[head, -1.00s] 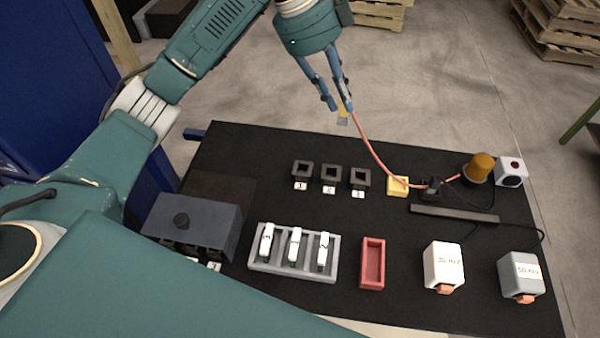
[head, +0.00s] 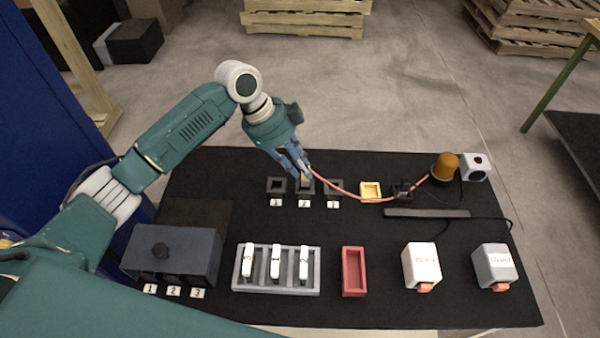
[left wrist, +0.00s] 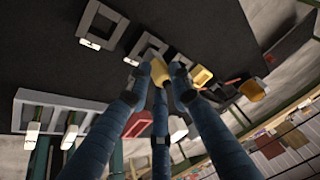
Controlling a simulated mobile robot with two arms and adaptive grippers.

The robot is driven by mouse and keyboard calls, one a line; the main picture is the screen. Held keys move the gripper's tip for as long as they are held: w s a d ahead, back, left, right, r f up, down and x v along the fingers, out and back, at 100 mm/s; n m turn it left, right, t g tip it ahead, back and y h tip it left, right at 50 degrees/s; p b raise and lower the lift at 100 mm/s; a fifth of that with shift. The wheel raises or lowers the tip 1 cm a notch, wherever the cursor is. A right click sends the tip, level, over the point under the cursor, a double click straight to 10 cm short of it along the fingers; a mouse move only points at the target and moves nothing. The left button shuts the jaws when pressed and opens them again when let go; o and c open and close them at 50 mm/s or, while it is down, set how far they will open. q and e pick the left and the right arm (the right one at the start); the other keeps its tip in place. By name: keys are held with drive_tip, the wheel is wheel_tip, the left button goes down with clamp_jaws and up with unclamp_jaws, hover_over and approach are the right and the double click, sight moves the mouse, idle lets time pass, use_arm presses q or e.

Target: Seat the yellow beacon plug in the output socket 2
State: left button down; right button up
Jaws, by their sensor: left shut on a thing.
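My left gripper (head: 303,177) is shut on the yellow beacon plug (head: 305,179), right over output socket 2 (head: 305,190), the middle of the three dark square sockets. In the left wrist view the yellow plug (left wrist: 160,72) sits between my fingertips, with a socket (left wrist: 147,48) just behind it. I cannot tell whether the plug tip enters the socket. Socket 1 (head: 276,186) and socket 3 (head: 333,187) stand on either side, both empty. An orange-red cable (head: 345,192) runs from the plug to the right, toward the orange beacon (head: 445,167). My right gripper is not in view.
A yellow holder (head: 370,190) stands right of the sockets, by a dark block (head: 403,189). Nearer are a grey rack (head: 236,282) with white modules, a red tray (head: 353,291), two labelled boxes (head: 421,262) and a dark blue-grey box (head: 190,252). A dark bar (head: 427,213) lies at right.

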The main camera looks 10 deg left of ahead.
use_arm(q)
wheel_tip(320, 180, down, 3)
drive_tip(key=shift+f, duration=0.2)
drive_tip(key=shift+f, duration=0.15)
drive_tip(key=c, duration=1.6)
unclamp_jaws()
drive_tip(key=shift+o, duration=0.2)
drive_tip(key=b+v, duration=0.1)
drive_tip(key=v, duration=1.1)
drive_tip(key=shift+r, duration=0.25)
